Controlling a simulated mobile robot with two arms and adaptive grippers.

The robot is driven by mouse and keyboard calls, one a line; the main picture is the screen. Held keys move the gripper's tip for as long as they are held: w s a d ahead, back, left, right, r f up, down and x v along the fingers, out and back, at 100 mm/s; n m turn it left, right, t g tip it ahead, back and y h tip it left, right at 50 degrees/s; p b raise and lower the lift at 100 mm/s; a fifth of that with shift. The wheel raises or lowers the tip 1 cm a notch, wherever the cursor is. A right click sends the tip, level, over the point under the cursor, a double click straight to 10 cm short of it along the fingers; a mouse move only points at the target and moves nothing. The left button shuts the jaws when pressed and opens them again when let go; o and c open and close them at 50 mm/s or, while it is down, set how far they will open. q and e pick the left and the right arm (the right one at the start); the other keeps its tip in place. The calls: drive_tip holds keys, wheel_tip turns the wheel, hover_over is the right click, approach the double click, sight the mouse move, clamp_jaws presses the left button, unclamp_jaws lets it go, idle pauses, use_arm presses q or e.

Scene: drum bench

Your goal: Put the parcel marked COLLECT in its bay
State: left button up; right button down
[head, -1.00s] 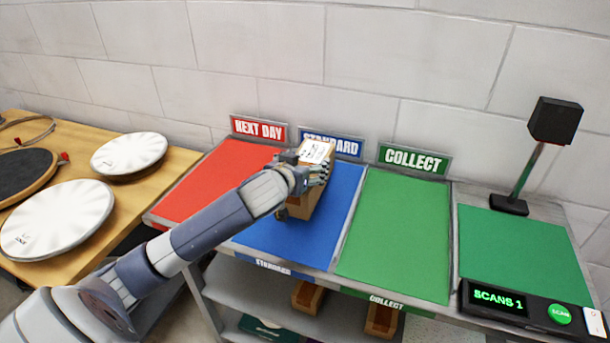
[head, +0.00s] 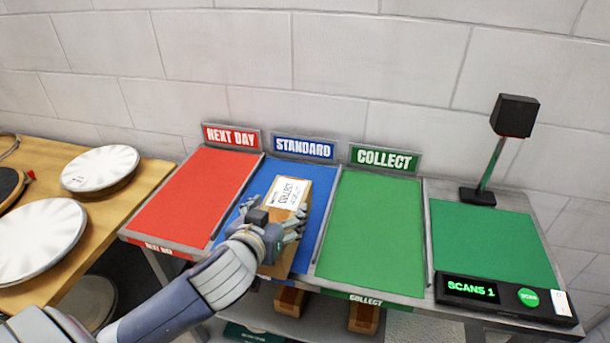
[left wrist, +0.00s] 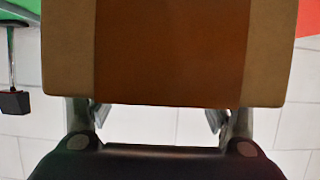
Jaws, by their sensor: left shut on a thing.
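The brown parcel (head: 318,196) has a white label on top that reads COLLECT. My left gripper (head: 285,222) is shut on it and holds it over the blue STANDARD bay (head: 258,187), near the divider to the green bay. I cannot tell how high above the bay it is. In the left wrist view the parcel (left wrist: 170,50) fills the upper middle, between the fingers. The green COLLECT bay (head: 375,235) lies just right of the parcel and is empty. Its sign (head: 385,158) stands behind it. My right gripper is not in view.
The empty red NEXT DAY bay (head: 195,195) is at the left. Right of the COLLECT bay is a green scan mat (head: 480,240) with a scanner post (head: 495,160) and a console (head: 505,297) showing SCANS 1. A wooden table (head: 120,210) with drums stands left.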

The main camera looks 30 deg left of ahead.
use_arm(q)
drive_tip(key=shift+d+r, duration=0.1)
drive_tip(key=shift+w+d+r, duration=0.2)
drive_tip(key=shift+r, duration=0.15)
drive_tip(key=w+d+r+m+h, duration=0.2)
drive_tip(key=w+d+r+h, duration=0.1)
drive_tip(key=d+r, duration=0.7)
drive_tip(key=shift+w+r+m+t, duration=0.3)
drive_tip(key=shift+w+r, duration=0.05)
drive_tip(key=shift+r, duration=0.4)
